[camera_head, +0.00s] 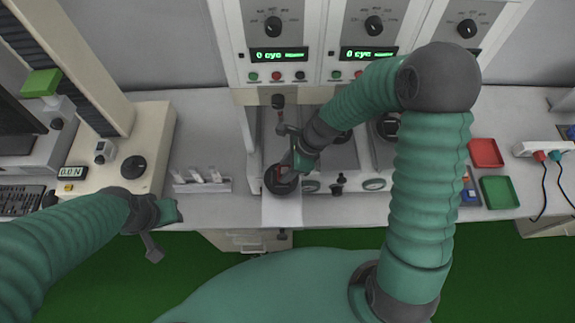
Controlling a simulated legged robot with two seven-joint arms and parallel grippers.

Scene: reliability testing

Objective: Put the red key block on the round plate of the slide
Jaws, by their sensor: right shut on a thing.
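The round plate (281,181) is a dark disc on the slide, at the front of the left test bay in the head view. My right gripper (287,168) reaches down over this plate from the right and is shut on the red key block (284,171). The fingers hide the rest, and I cannot tell whether the block touches the plate. My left gripper (160,226) hangs over the bench's front edge at the left, away from the slide. Its finger opening is not clear.
A dark plunger (279,103) hangs above and behind the plate. Test panels (280,40) with dials stand behind. A red tray (486,153) and a green tray (498,192) lie at the right. A small rack (202,183) stands left of the slide.

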